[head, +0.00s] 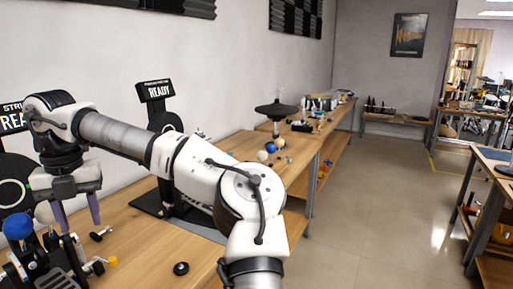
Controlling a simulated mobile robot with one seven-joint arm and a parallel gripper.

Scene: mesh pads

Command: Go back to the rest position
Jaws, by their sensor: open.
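My gripper (77,215) hangs at the left side of the head view, above the near part of a wooden workbench (135,240). Its two purple fingers point down and stand apart, with nothing seen between them. My arm reaches from the bottom middle of the view, up and over the bench to the left. A blue-capped object (18,227) and a black device (45,262) are just left of and below the fingers.
Blue and pale balls (271,147) lie farther back.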

